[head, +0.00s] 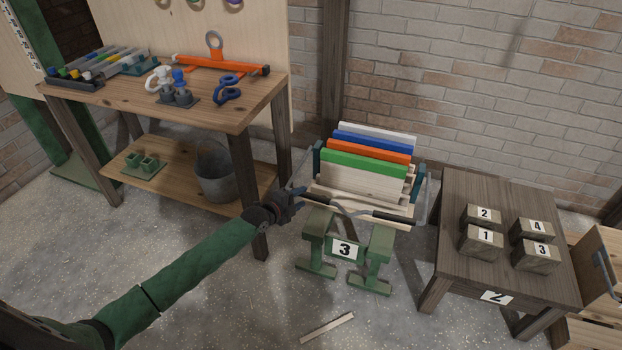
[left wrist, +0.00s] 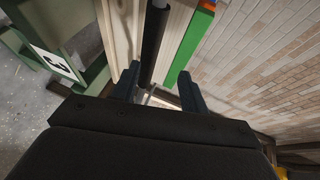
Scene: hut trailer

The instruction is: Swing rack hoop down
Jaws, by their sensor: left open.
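The rack (head: 322,186) stands on a green stand marked 3 and holds upright boards with white, blue, orange and green top edges. Its hoop (head: 392,217), a grey rod with black sleeves, runs across the rack's front, low against the boards, with grey arms rising at the sides. My left gripper (head: 292,196) is at the rack's left front corner, by the hoop's left part. In the left wrist view my fingers (left wrist: 160,87) are spread, and the hoop's black sleeve (left wrist: 153,45) lies ahead, in line with the gap between them. Contact cannot be told. My right gripper is out of view.
A workbench (head: 150,101) with tools and a lower shelf holding a bucket (head: 215,176) stands at left. A dark table (head: 470,263) with several numbered blocks stands right of the rack. A wood strip (head: 327,328) lies on the floor. A brick wall is behind.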

